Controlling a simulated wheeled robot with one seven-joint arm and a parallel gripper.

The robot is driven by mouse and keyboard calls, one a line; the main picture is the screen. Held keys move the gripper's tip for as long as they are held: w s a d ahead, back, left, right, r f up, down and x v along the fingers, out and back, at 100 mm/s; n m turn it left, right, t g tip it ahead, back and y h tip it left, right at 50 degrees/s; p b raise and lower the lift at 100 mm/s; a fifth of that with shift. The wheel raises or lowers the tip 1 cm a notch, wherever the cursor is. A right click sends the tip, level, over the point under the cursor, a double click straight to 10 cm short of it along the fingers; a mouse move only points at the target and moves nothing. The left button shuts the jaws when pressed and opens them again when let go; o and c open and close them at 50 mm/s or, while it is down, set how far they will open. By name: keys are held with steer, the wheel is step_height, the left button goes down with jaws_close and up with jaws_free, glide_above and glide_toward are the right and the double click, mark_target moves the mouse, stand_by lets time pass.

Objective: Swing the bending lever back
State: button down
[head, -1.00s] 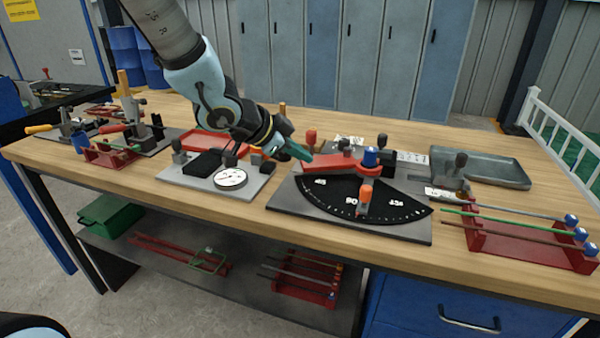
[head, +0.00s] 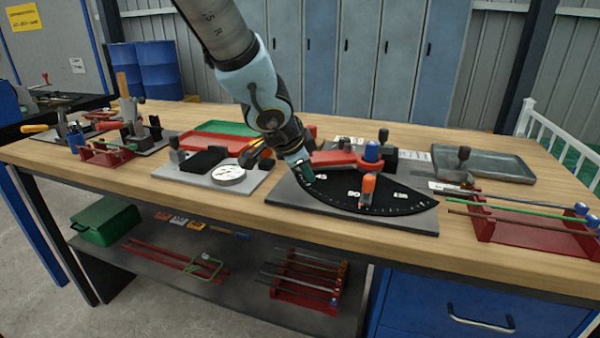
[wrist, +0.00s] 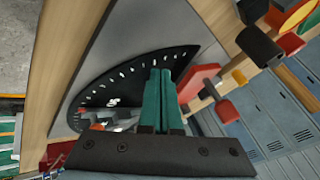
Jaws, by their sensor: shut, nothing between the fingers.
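The bending station is a grey plate (head: 410,222) with a black dial (head: 395,203) with white degree marks. The red bending lever (head: 335,158) lies across the back left of the dial, by a blue-topped post (head: 371,151). An orange-topped upright pin (head: 368,188) stands on the dial. My gripper (head: 308,181) points down at the dial's left end, in front of the lever's outer end, which it partly hides. In the wrist view its teal fingers (wrist: 162,72) are together and empty, with the red lever (wrist: 200,82) just to their right. Contact cannot be told.
A grey plate with a round white gauge (head: 228,173) lies left of my gripper, with red and green trays (head: 205,145) behind. A grey tray (head: 500,165) and a red rack of rods (head: 520,232) are at the right. The bench's front strip is clear.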

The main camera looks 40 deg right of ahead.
steer(key=shift+w+d+r+p, duration=0.2)
steer(key=shift+w+d+p, duration=0.15)
steer(key=shift+w, duration=0.25)
steer(key=shift+w+d+r+p, duration=0.2)
steer(key=shift+w+p, duration=0.1)
steer(key=shift+w, duration=0.3)
steer(key=shift+w+d+f, duration=0.2)
steer(key=shift+w+d, duration=0.1)
steer(key=shift+w, duration=0.15)
steer(key=shift+w+p, duration=0.1)
steer(key=shift+p, duration=0.35)
